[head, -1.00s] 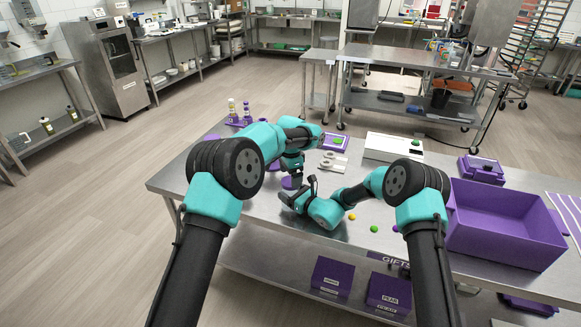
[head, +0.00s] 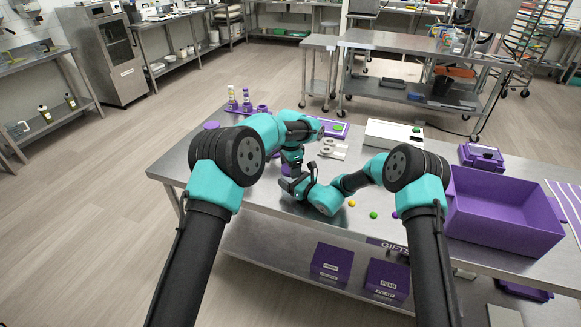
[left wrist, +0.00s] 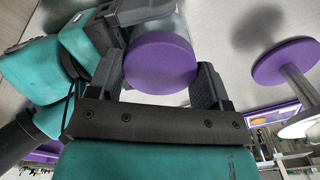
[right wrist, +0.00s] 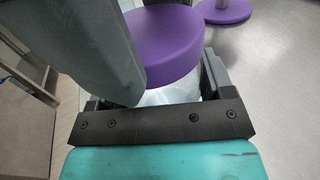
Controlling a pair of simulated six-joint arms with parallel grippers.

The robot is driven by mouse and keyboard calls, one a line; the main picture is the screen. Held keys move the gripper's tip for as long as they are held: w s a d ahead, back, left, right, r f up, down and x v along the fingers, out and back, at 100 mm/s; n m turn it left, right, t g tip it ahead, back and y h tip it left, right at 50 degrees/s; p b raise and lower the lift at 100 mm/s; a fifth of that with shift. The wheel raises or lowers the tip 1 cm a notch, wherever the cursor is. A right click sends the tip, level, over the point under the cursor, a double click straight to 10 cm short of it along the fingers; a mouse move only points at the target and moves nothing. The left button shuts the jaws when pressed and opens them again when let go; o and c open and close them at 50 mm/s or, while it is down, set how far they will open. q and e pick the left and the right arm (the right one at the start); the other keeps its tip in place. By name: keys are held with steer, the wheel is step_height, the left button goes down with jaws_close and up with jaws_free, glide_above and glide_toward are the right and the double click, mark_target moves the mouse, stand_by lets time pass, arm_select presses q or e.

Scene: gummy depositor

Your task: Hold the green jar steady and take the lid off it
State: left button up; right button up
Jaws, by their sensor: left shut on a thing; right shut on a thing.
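The jar shows best in the right wrist view as a clear body (right wrist: 172,92) under a round purple lid (right wrist: 165,45). No green shows on it in any view. My right gripper (right wrist: 155,88) is shut on the jar body below the lid. A grey finger of the other gripper covers its left side. My left gripper (left wrist: 158,80) is shut on the purple lid (left wrist: 160,58), with one finger on each side. In the head view both grippers meet over the table, and the arms partly hide the jar. The lid still appears seated on the jar.
Loose candies, yellow (head: 351,203) and green (head: 373,215), lie right of the grippers. A purple bin (head: 505,235) and a white box (head: 390,134) stand farther right. A purple-based stand (left wrist: 287,62) is close by my left gripper. The table's front edge is near.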

arm_select(q)
steer(key=shift+c, duration=0.7)
steer(key=n, duration=0.9)
steer(key=shift+n, duration=0.3)
steer(key=shift+r, duration=1.25)
steer(key=shift+r, duration=1.9)
